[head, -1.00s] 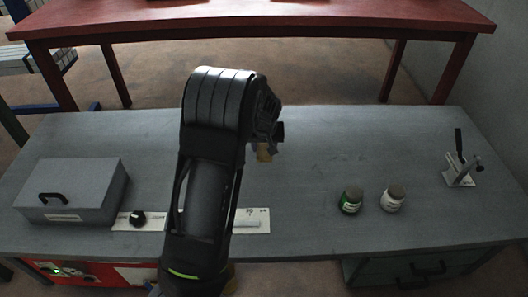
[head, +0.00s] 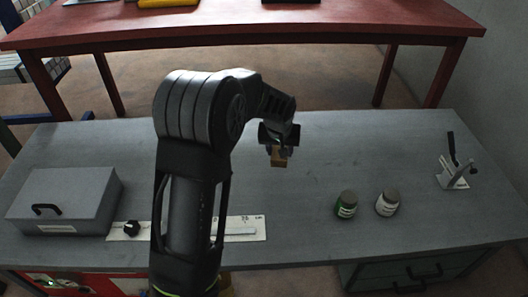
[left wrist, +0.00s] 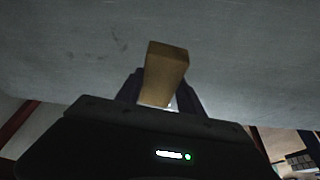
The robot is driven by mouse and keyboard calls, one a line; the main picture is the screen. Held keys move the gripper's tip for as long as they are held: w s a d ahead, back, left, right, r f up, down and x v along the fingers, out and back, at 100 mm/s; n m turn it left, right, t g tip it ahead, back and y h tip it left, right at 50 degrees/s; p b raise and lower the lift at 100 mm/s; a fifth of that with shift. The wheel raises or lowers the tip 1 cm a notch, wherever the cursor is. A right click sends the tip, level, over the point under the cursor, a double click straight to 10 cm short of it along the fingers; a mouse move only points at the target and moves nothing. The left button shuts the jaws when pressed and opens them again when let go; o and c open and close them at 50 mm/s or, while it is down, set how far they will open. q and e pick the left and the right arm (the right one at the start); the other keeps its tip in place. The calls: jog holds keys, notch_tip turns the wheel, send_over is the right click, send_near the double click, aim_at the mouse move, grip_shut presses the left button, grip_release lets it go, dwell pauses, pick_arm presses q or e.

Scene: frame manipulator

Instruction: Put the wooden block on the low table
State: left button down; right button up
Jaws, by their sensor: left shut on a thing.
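The wooden block (head: 279,159) is small and yellowish brown. My left gripper (head: 278,149) is shut on it, and the block juts out below the fingers. In the left wrist view the block (left wrist: 166,66) sits between the dark fingers (left wrist: 158,90), with a grey surface behind it. The block appears above the grey table (head: 310,245), over its middle; the height of the gap is hard to judge. A red table (head: 330,27) stands behind the grey one. I cannot tell by height alone which table is the low one. My right gripper is not in view.
On the grey table are a grey lidded box (head: 65,200), a white panel with a black knob (head: 132,228), a green jar (head: 346,204), a white-labelled jar (head: 387,202) and a lever clamp (head: 455,172). The table's middle back is clear.

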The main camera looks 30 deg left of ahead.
pick_arm(q)
jog(key=s+d+r+m+h, duration=0.1)
jog(key=s+d+r+m, duration=0.1)
jog(key=d+r, duration=0.4)
jog(key=s+d+r+m, duration=0.1)
jog(key=d+r+m, duration=0.2)
jog(key=d+r, duration=0.3)
jog(key=d, duration=0.4)
jog(key=shift+s+r+t+h, duration=0.15)
jog(key=shift+s+t+h, duration=0.15)
jog(key=shift+s+h, duration=0.1)
jog(key=shift+d, duration=0.1)
